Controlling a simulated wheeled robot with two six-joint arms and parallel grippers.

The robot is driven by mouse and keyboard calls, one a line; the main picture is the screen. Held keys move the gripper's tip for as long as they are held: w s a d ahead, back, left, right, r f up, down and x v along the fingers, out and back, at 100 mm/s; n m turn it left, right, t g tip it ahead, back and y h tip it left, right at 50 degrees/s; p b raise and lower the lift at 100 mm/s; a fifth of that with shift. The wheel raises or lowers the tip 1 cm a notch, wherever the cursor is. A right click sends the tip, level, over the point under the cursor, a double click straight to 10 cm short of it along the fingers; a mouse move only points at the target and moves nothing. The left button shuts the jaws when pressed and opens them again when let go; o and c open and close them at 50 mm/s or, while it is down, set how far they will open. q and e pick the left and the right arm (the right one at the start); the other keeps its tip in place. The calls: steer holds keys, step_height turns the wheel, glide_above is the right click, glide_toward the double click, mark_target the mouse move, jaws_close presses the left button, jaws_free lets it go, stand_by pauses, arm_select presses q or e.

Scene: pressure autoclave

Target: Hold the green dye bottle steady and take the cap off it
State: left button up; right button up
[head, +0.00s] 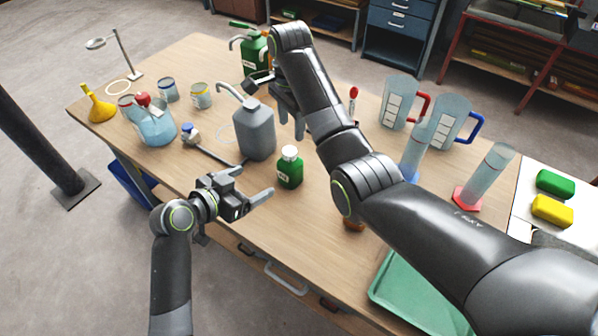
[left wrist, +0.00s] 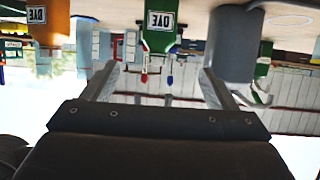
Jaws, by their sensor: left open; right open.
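The green dye bottle (head: 289,174) stands upright on the wooden table, with its white cap (head: 290,153) on. In the left wrist view, which looks upside down, the bottle (left wrist: 160,30) with its DYE label lies ahead between the finger lines. My left gripper (head: 256,183) is open and empty, just left of the bottle and apart from it. Its two fingers also show in the left wrist view (left wrist: 158,80). My right gripper (head: 277,104) is open behind the bottle, by the grey jug, and partly hidden by its own arm.
The grey jug (head: 253,135) stands close behind the bottle, left of it. A brown bottle (head: 353,225) is mostly hidden under my right arm. Measuring cylinders (head: 414,150) and jugs (head: 398,102) stand right. A green tray (head: 400,300) lies at the front right.

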mark_target(294, 162)
steer(key=shift+a+r, duration=0.1)
steer(key=shift+a, duration=0.05)
steer(key=shift+s+a+r, duration=0.15)
steer(key=shift+s+r, duration=0.1)
steer(key=shift+s+a+r, duration=0.1)
steer(key=shift+s, duration=0.05)
arm_select(q)
steer(key=x, duration=1.7)
steer(key=shift+d, duration=0.15)
steer(key=shift+s, duration=0.1)
steer(key=shift+c, duration=0.4)
jaws_close()
arm_select(e)
steer(key=shift+f, duration=4.1)
